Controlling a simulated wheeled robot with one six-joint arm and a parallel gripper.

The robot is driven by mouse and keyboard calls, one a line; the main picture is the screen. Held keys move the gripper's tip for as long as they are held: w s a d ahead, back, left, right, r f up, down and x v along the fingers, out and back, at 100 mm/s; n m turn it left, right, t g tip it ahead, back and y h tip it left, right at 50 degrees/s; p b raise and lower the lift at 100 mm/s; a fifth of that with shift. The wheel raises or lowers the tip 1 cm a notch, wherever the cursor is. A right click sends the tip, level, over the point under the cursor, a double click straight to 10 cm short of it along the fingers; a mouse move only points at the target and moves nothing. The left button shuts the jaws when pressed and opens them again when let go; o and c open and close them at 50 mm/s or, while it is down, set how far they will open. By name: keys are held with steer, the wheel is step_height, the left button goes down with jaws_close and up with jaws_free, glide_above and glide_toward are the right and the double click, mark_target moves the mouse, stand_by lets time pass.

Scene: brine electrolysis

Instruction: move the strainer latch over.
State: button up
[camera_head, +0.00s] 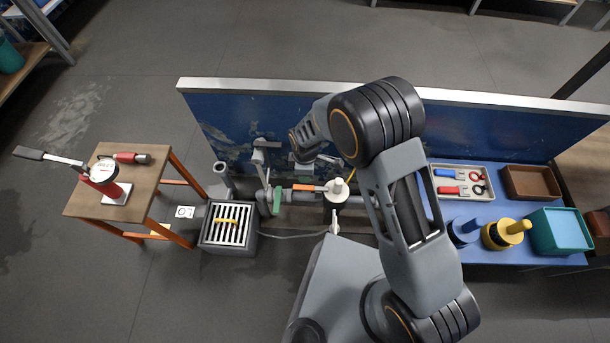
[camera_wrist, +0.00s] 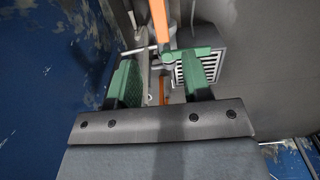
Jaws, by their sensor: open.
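My gripper (camera_head: 270,196) reaches down beside the blue panel, its green fingers apart. In the wrist view my gripper (camera_wrist: 163,84) is open, with nothing clearly held between the fingers. An orange bar (camera_wrist: 157,22) shows beyond the fingertips, and a smaller orange strip shows in the gap. I cannot tell for sure which part is the strainer latch. In the head view an orange bar (camera_head: 304,187) lies along the pipework, right of the gripper, beside a white round fitting (camera_head: 337,190). Contact with the fingers cannot be seen.
A grey box with a slatted grate (camera_head: 212,237) and a yellow handle stands left of my gripper. A wooden table (camera_head: 84,201) holds a red-and-white device and a red-handled tool. The blue panel (camera_head: 235,125) rises behind. A blue bench (camera_head: 490,210) with trays and containers is right.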

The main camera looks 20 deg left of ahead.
steer(key=shift+r, duration=1.4)
steer(key=s+d+r+m+t+p, duration=0.1)
steer(key=d+r+m+p, duration=0.6)
steer(key=r, duration=1)
steer(key=s+d+r+m+t+p, duration=0.1)
steer(key=s+d+r+m+p, duration=0.2)
steer(key=d+r+m+p, duration=0.4)
steer(key=s+d+r+m+t+p, duration=0.1)
steer(key=d+r+m+p, duration=0.6)
steer(key=d+r, duration=1.1)
step_height(320, 180, up, 10)
steer(key=s+p, duration=0.1)
steer(key=p, duration=0.3)
steer(key=shift+s+f+t, duration=0.25)
steer(key=shift+s+t, duration=0.05)
steer(key=shift+s, duration=0.05)
steer(key=shift+s, duration=0.1)
